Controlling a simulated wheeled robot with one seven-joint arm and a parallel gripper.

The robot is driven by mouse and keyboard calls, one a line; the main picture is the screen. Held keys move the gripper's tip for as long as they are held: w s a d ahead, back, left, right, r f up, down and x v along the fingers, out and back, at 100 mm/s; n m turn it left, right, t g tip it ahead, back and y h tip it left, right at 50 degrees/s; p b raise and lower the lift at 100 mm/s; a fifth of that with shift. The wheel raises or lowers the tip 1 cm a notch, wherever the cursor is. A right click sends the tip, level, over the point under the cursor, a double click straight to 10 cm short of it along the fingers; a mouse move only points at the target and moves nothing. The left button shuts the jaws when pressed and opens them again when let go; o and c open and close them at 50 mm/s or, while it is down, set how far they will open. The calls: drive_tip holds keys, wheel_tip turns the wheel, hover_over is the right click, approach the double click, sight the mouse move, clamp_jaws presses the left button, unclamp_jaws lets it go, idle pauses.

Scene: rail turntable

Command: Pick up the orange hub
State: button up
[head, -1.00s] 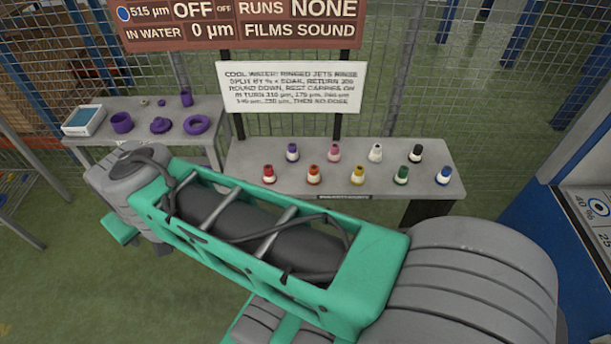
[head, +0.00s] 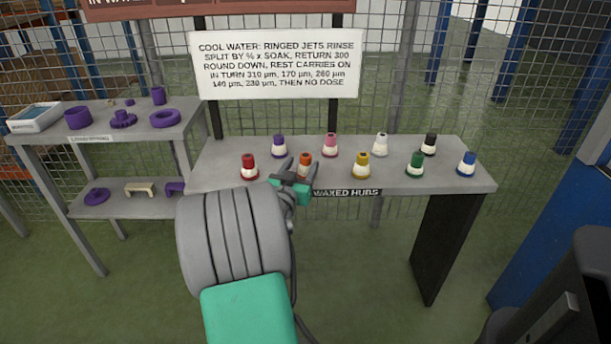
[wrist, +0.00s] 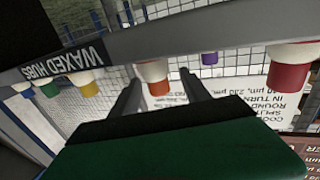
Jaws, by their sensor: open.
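The orange hub (head: 305,159) stands upright in the front row on the grey table labelled "WAXED HUBS", between the red hub (head: 250,166) and the yellow hub (head: 362,165). Its lower part is partly hidden by my gripper (head: 291,166) in the head view. My gripper is open and empty at the table's front edge, close in front of the orange hub. In the wrist view, which looks upside down, the orange hub (wrist: 158,88) shows between the two fingers of my gripper (wrist: 160,78). I see no contact between them.
Purple (head: 279,146), pink (head: 330,145), white (head: 380,145) and black (head: 429,145) hubs stand behind. Green (head: 415,165) and blue (head: 466,164) hubs are at right. A sign (head: 275,65) stands behind the table. A shelf (head: 130,206) with purple parts is at left.

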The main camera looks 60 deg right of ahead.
sight(309, 154)
drive_tip(key=d, duration=0.5)
drive_tip(key=shift+w+d+r, duration=0.15)
drive_tip(key=shift+w+d, duration=0.05)
drive_tip(key=shift+d, duration=0.2)
clamp_jaws()
drive_tip(key=shift+r, duration=0.1)
